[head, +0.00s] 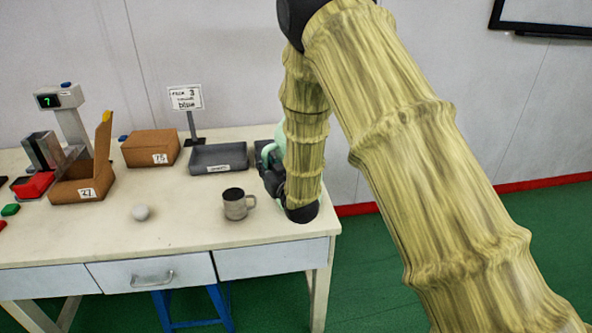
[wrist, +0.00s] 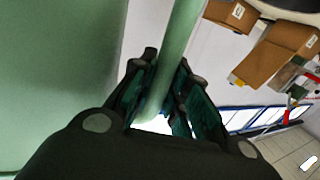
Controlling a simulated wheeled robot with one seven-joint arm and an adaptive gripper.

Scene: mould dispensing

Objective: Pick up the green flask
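The green flask (head: 269,152) stands at the table's right end in the head view, mostly hidden behind my arm and gripper. In the wrist view its pale green body (wrist: 60,80) fills the left side. Its handle (wrist: 178,50) runs down between my fingers. My gripper (head: 270,172) is at the flask's near side, low over the table. In the wrist view my gripper (wrist: 165,85) has a finger close on each side of the handle and looks shut on it. The flask's base is hidden, so I cannot tell whether it touches the table.
A grey mug (head: 235,205) and a white ball (head: 141,212) are on the near table. A dark grey tray (head: 220,169), a sign (head: 187,97), a closed carton (head: 150,148) and an open carton (head: 85,192) stand farther left. The table front (head: 170,250) is clear.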

